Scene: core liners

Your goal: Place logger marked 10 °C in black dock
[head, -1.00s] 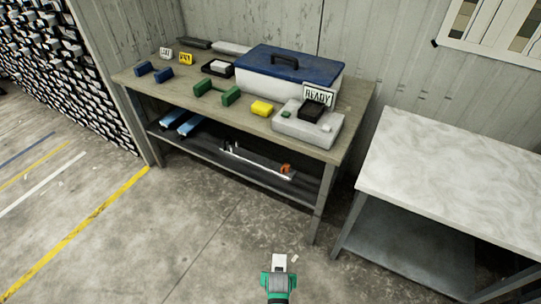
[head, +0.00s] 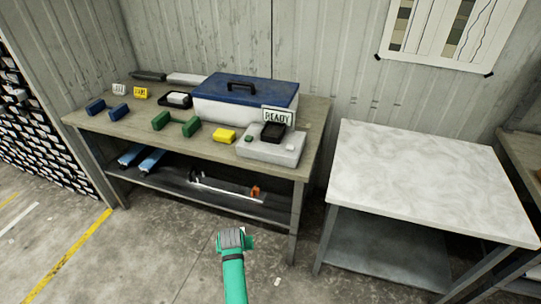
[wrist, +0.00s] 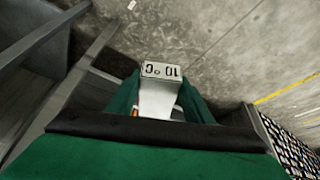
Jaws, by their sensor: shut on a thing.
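My gripper (head: 235,239) is shut on a pale logger (wrist: 158,98), held clear of the bench over open floor. The logger's end face reads "10 °C", upside down in the wrist view. In the head view the logger is almost wholly hidden by the gripper. Two black items on the bench could be the black dock: a black tray-like piece (head: 167,104) with a white block in or on it, and a black block (head: 273,131) on a pale grey unit in front of a READY sign. I cannot tell which is the dock.
A bare marble-topped table (head: 420,185) stands to the right.

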